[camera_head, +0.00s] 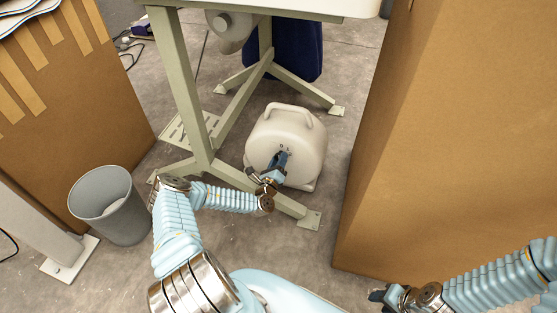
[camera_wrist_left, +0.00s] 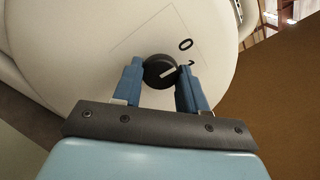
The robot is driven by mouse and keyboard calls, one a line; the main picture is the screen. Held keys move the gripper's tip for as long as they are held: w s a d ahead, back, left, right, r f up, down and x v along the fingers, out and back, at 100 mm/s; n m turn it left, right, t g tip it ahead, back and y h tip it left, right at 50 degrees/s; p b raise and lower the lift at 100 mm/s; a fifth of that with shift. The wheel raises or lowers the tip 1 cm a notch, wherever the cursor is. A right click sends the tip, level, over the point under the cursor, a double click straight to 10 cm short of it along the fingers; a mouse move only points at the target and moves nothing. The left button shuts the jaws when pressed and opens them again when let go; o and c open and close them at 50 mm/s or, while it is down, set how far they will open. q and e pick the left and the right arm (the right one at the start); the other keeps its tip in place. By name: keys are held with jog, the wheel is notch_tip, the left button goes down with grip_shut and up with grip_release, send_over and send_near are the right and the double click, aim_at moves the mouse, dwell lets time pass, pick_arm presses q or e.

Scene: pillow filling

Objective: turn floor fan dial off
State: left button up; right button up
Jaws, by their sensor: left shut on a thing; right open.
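The floor fan (camera_head: 303,135) is a rounded cream-white housing with a handle on top, standing on the floor under the table's edge. Its black round dial (camera_wrist_left: 158,72) with a white pointer line shows in the left wrist view. The pointer aims to the upper right, toward the mark beside the blue finger and below the printed "0". My left gripper (camera_wrist_left: 160,85) has its blue fingers on both sides of the dial and is shut on it; it also shows at the fan's face in the head view (camera_head: 279,160). My right gripper (camera_head: 378,297) is open and empty at the bottom right.
A pale green metal table frame (camera_head: 187,85) stands left of and behind the fan, with a foot crossing in front of it. A large cardboard box (camera_head: 440,150) stands to the right. A grey bin (camera_head: 122,222) and another cardboard box (camera_head: 95,125) are at the left.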

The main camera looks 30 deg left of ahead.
dwell(0.3)
pick_arm(q)
jog(key=o, duration=1.1)
jog(key=shift+c, duration=0.2)
jog(key=p+v, duration=0.1)
jog(key=v, duration=1.3)
jog(key=shift+p, duration=0.35)
jog(key=shift+a, duration=0.1)
